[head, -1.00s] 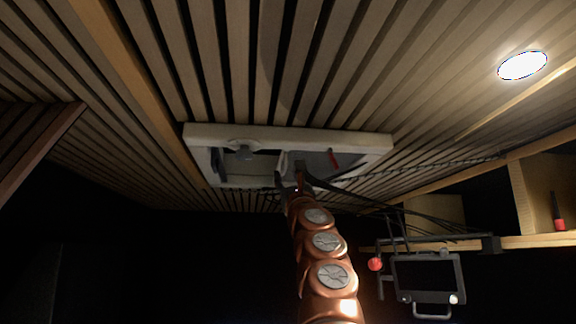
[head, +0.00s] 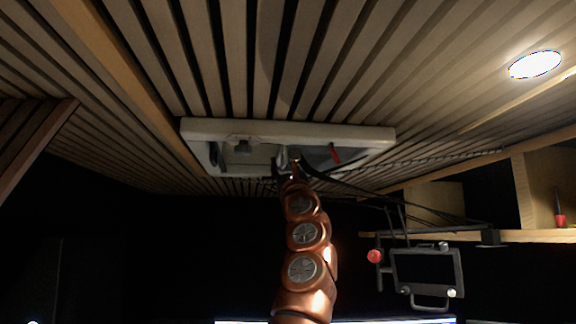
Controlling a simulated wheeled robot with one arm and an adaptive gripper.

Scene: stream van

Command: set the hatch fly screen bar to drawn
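The roof hatch is a pale rectangular frame (head: 300,132) set in the slatted ceiling. Inside its opening a light upright bar, which looks like the fly screen bar (head: 283,157), stands near the middle. A greyish panel fills the part to its left, and a small red handle (head: 335,154) shows to its right. My gripper (head: 287,166) reaches up from below to the bar, at the near side of the frame. Its fingers are small and dark here and partly merge with the bar, so I cannot tell whether they are closed on it.
A shelf (head: 520,237) with dark cables runs along the right. A monitor in a dark frame (head: 427,275) hangs below it, with a red ball (head: 375,256) beside it. A round ceiling lamp (head: 535,64) glows at upper right. The space left of my arm is dark and looks clear.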

